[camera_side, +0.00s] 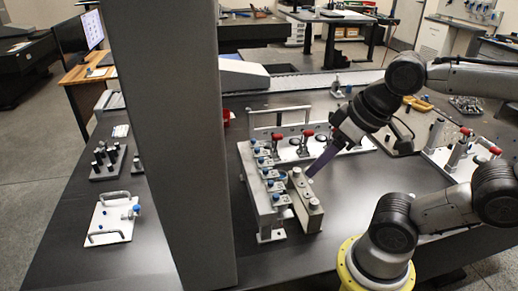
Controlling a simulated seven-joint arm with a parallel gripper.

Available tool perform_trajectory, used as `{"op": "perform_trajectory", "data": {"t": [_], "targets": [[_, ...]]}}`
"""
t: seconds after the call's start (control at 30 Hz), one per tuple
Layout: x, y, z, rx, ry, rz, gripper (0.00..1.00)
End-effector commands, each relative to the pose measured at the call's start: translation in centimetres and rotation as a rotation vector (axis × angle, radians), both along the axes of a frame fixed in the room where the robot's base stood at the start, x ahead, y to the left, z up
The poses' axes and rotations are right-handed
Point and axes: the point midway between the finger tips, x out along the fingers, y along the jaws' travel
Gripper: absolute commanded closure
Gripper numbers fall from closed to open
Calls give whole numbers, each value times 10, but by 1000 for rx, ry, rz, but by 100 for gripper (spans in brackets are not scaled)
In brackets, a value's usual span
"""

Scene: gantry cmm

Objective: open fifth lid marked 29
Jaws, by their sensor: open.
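A grey fixture block (262,212) stands on the dark table in the middle of the view. A row of several small lids or clamps with blue knobs (271,174) runs along its top. No number can be read at this size, so I cannot tell which lid is marked 29. A separate grey block (305,206) with round knobs on top stands just right of the row. My gripper (311,177) reaches down from the upper right, its long bluish fingers ending close to this block's far end. It is open and appears empty; whether it touches anything is unclear.
Red-handled clamps (307,136) and a raised bar handle (279,110) stand behind the fixture. A thick grey column (170,150) blocks the left-centre view. A white plate with handles (111,219) lies at left. Table right of the grey block is clear up to my arm.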

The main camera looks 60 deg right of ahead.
Motion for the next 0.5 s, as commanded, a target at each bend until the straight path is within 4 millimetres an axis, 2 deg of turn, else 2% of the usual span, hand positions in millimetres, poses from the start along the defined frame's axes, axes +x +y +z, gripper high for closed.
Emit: {"op": "perform_trajectory", "data": {"t": [0.03,0.2,0.4,0.5], "targets": [[8,0,14,8,-9,-17,45],[48,-8,57,40,20,-113,45],[112,-31,88,70,87,-248,45],[147,-48,94,84,128,-319,45]]}}
